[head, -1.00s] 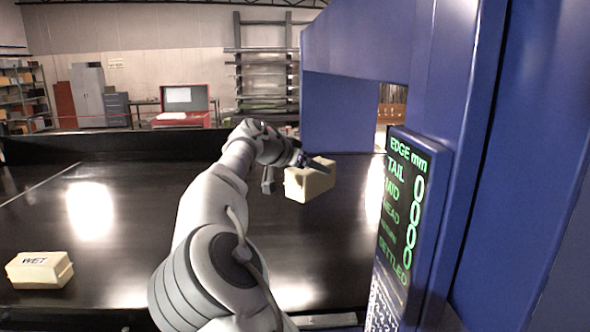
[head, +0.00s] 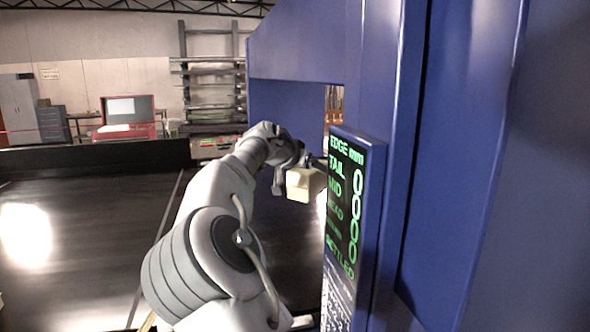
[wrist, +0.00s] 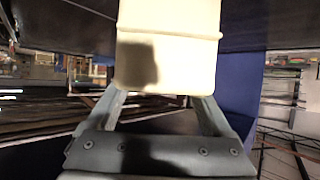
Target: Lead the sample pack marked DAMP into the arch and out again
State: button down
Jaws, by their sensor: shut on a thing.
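My gripper (head: 307,163) is shut on a cream, box-shaped sample pack (head: 302,186), held over the dark belt (head: 90,230). In the wrist view the pack (wrist: 168,45) fills the top middle, between the two fingers (wrist: 160,103). No marking shows on its visible faces, so I cannot read a word on it. The blue arch (head: 290,55) stands at the right, and the pack is at its opening.
A display panel (head: 345,210) on the arch reads EDGE mm, with TAIL, MID and other rows showing green zeros. It stands close to the pack's right. The belt left of my arm is clear. A red machine (head: 124,130) and a rack (head: 210,75) stand beyond the belt.

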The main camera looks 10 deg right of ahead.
jog(key=d+p, duration=0.2)
jog(key=d, duration=1)
jog(key=a, duration=3.9)
jog(key=shift+s+a, duration=0.2)
jog(key=shift+s, duration=0.25)
jog(key=shift+s+a, duration=0.1)
